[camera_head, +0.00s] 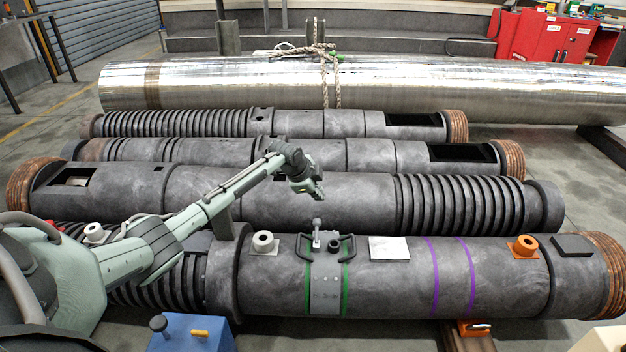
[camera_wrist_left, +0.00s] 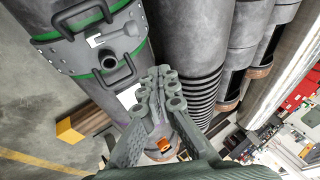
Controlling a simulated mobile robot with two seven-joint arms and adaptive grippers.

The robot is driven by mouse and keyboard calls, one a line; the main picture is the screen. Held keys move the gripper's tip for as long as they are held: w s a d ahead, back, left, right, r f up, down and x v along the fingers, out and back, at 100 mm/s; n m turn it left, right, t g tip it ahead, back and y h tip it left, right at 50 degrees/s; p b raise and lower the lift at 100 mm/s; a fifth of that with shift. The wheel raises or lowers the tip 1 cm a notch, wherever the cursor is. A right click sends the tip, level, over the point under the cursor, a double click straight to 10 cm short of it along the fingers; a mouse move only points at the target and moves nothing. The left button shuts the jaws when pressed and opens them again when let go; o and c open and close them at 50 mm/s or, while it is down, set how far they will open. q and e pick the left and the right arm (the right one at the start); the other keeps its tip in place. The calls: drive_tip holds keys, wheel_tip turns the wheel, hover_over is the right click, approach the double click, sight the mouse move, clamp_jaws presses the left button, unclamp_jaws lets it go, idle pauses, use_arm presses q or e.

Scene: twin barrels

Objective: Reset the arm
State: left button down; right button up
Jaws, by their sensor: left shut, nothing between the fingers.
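My left arm comes in from the left in the head view, and its gripper (camera_head: 312,190) hangs above the second barrel from the front. The left gripper is shut, with nothing between its fingers. In the left wrist view its closed fingers (camera_wrist_left: 160,92) point over the barrels. The front barrel (camera_head: 400,275) lies below and nearer, with a grey plate (camera_head: 325,285) between green bands, two black handles and a dark port (camera_head: 334,246). The gripper touches none of these as far as I can see. My right gripper is not in view.
Several dark ribbed barrels (camera_head: 300,200) lie side by side. A large shiny metal cylinder (camera_head: 430,85) lies behind them with a rope around it. A red cabinet (camera_head: 555,38) stands at the back right. A blue box (camera_head: 190,333) stands at the front. An orange fitting (camera_head: 525,246) rises from the front barrel.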

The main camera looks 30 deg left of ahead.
use_arm(q)
drive_tip(key=shift+w+a+r+v, duration=0.1)
drive_tip(key=shift+w+v, duration=0.05)
drive_tip(key=shift+v, duration=0.55)
drive_tip(key=shift+w+a+r+v, duration=0.1)
drive_tip(key=shift+v, duration=0.65)
drive_tip(key=shift+w+a+r+v, duration=0.1)
drive_tip(key=shift+w+v, duration=0.05)
drive_tip(key=shift+v, duration=0.55)
drive_tip(key=s+d+f+n+g, duration=0.1)
drive_tip(key=s+d+f+n, duration=0.1)
drive_tip(key=s+d+f, duration=0.6)
drive_tip(key=s+d+f+n+g, duration=0.1)
drive_tip(key=s+d+f+n, duration=0.1)
drive_tip(key=s+f, duration=0.7)
drive_tip(key=s+d+f+n, duration=0.1)
drive_tip(key=s+f+n, duration=0.1)
drive_tip(key=s+f, duration=0.2)
drive_tip(key=s+d+f+n+g+y, duration=0.1)
drive_tip(key=s+f, duration=0.3)
drive_tip(key=s, duration=0.6)
drive_tip(key=s+d+f+n+g, duration=0.1)
drive_tip(key=s+d+f+n, duration=0.2)
drive_tip(key=s+f, duration=0.2)
drive_tip(key=s, duration=0.3)
drive_tip(key=shift+n+y, duration=0.3)
drive_tip(key=shift+s+d, duration=0.1)
drive_tip(key=shift+s, duration=0.1)
